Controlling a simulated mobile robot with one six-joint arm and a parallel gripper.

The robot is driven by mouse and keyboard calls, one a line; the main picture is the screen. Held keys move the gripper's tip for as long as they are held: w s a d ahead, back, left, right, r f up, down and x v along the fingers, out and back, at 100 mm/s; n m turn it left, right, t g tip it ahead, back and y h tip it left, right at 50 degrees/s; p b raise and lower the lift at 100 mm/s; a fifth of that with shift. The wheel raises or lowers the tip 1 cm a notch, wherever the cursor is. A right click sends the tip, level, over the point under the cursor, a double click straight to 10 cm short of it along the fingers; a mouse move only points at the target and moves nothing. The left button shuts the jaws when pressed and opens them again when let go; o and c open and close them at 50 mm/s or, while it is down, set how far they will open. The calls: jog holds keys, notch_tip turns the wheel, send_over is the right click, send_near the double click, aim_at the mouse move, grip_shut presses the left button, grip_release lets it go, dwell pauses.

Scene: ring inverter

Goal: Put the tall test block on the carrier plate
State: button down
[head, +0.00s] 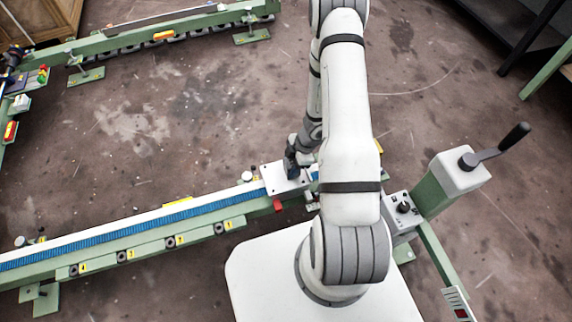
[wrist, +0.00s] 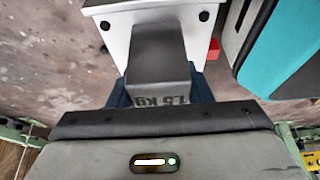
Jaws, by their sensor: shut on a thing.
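The tall test block (wrist: 157,58) is dark grey and marked "1.5 kg" in the wrist view. My gripper (wrist: 160,92) is shut on it, with a dark blue finger on each side. The white carrier plate (wrist: 119,36), with black screws near its corners, lies directly beyond the block. In the head view the carrier plate (head: 284,186) sits on the rail, and my gripper (head: 291,164) is over its upper part. My arm hides part of the area, and I cannot tell whether the block touches the plate.
The green rail with a blue belt (head: 140,227) runs to the left. A hand crank (head: 497,148) on a green post stands at right. A red part (head: 278,206) is beside the plate. A teal-and-dark body (wrist: 280,50) is close at right in the wrist view.

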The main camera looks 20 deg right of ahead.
jog(key=c, duration=0.7)
grip_release()
jog(key=shift+f, duration=0.1)
